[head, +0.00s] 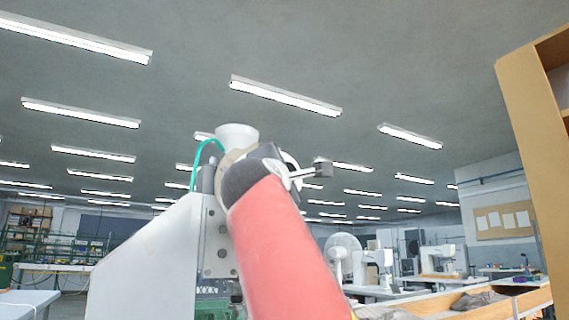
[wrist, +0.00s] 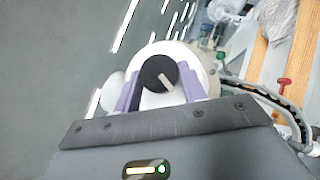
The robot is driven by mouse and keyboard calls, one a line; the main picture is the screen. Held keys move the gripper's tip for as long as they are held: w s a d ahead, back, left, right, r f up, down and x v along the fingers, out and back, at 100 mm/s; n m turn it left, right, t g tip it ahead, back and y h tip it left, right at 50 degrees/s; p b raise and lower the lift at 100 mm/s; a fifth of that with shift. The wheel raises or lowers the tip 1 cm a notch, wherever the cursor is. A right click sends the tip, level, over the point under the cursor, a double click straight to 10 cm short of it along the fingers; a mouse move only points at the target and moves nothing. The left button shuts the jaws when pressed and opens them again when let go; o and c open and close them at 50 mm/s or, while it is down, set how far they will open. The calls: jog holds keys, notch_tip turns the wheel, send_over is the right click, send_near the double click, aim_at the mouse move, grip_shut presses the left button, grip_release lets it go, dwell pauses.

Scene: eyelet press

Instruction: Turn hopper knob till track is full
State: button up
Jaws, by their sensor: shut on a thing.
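In the wrist view a round black knob (wrist: 155,70) with a pale pointer mark sits on the front of a round white housing (wrist: 205,64). My gripper (wrist: 161,88) has its two purple fingers on either side of the knob and is shut on it. The pointer slants down to the right in the picture. In the head view the white eyelet press (head: 150,262) stands with a pale funnel-shaped hopper (head: 237,135) on top. My red arm covers the knob and my fingers there. I cannot make out the track or how full it is.
A teal hose (head: 204,150) curves up beside the hopper. A short rod with a dark block (head: 323,168) sticks out to the right. A wooden shelf unit (head: 540,130) rises at far right. Benches with machines and a white fan (head: 343,252) stand behind.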

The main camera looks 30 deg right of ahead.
jog(key=shift+r+m+g+p, duration=0.2)
jog(key=shift+m+g+p, duration=0.15)
jog(key=shift+m+g, duration=0.3)
jog(key=shift+f+m, duration=0.1)
jog(key=shift+m, duration=0.15)
jog(key=o, duration=1)
jog(key=shift+c, duration=0.2)
jog(key=shift+a, duration=0.1)
jog(key=b+v, duration=0.2)
jog(key=v, duration=0.5)
jog(key=shift+s+a+b, duration=0.2)
jog(key=shift+s+b, duration=0.1)
jog(key=shift+b, duration=0.05)
